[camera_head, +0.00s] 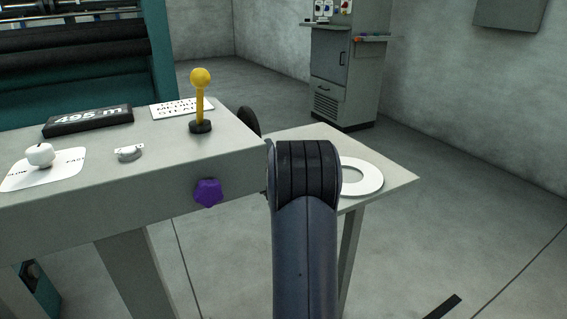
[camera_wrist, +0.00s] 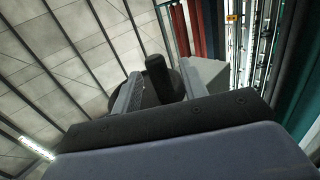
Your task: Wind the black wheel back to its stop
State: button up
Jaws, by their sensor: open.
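The black wheel (camera_head: 250,120) is on the right end of the grey console, partly hidden behind the console edge in the head view. In the wrist view the dark disc of the wheel (camera_wrist: 173,82) shows ahead, with its upright black handle (camera_wrist: 157,72) standing out from it. My gripper (camera_wrist: 160,76) is open, with one finger on each side of the handle. I cannot tell whether either finger touches it. In the head view my own arm hides the gripper.
The console (camera_head: 240,155) carries a yellow-knobbed lever (camera_head: 201,95), a white knob (camera_head: 41,154), a "495 m" display (camera_head: 88,120) and a purple knob (camera_head: 208,192) on its front. A side table (camera_head: 390,172) holds a white ring (camera_head: 372,179). A cabinet (camera_head: 343,75) stands behind; floor at right is mostly clear.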

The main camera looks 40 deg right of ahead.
jog(key=s+a, duration=0.2)
jog(key=s, duration=0.9)
jog(key=shift+s+a+r+y, duration=0.15)
jog(key=shift+s+a+y, duration=0.15)
jog(key=shift+a, duration=0.1)
